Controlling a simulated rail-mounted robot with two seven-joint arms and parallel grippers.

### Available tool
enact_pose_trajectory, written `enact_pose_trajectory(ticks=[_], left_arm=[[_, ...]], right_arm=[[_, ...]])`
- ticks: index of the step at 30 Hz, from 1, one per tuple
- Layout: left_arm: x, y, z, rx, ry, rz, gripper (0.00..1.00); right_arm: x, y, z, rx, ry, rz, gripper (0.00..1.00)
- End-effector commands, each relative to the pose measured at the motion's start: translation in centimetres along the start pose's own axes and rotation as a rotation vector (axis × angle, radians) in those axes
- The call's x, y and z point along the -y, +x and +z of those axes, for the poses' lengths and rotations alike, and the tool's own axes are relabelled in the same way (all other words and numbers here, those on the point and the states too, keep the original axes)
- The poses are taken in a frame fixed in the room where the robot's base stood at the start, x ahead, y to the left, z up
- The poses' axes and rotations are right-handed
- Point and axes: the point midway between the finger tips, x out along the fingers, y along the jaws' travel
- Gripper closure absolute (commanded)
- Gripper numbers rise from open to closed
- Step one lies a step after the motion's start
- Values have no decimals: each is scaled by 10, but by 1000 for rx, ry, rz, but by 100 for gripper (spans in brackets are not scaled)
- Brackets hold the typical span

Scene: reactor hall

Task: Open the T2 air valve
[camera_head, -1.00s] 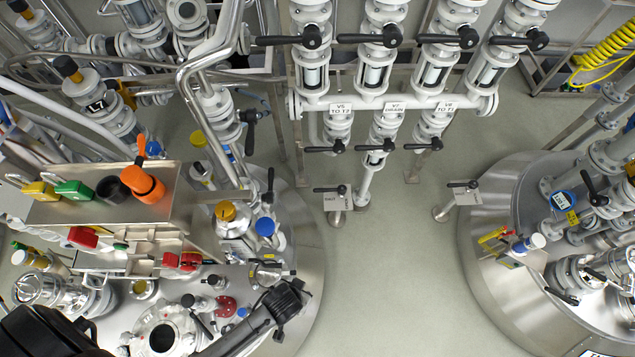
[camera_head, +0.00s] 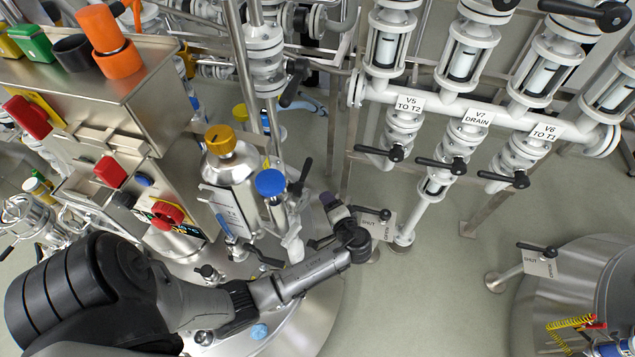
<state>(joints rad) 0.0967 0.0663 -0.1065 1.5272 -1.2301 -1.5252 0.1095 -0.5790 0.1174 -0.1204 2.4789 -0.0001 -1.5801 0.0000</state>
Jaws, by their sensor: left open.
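No label naming the T2 air valve can be read. My left gripper (camera_head: 345,232) reaches in from the lower left over the steel tank at the left. It is open, and nothing shows between its fingers. Just to its right is a small plate marked SHUT and OPEN (camera_head: 385,232) with a black lever handle (camera_head: 371,212). The gripper overlaps the plate's left side in the picture; I cannot tell whether it touches the lever. Another black lever (camera_head: 302,176) stands upright beside a blue-capped fitting (camera_head: 271,183). My right gripper is out of view.
Pipes labelled V5 TO T2 (camera_head: 409,103), V7 DRAIN (camera_head: 477,118) and V6 TO T1 (camera_head: 543,131) carry black levers at the back. A steel control box (camera_head: 110,95) with coloured parts stands left. A second SHUT/OPEN plate (camera_head: 540,264) is at right. Floor between the tanks is free.

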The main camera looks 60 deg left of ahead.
Motion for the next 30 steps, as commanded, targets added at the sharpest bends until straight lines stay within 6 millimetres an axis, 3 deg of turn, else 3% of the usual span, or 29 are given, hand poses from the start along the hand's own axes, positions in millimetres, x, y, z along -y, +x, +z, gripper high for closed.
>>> enact_pose_trajectory(ticks=[1, 3, 14, 30], left_arm=[[-5, 8, -2, 18, 0, -36, 51], [0, 14, -4, 38, 5, -77, 51], [12, 41, -7, 71, 13, -140, 51], [24, 133, 0, 70, 13, -137, 51]], right_arm=[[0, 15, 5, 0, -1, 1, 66], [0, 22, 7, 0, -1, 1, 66], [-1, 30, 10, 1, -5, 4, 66], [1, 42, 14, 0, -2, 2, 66]])
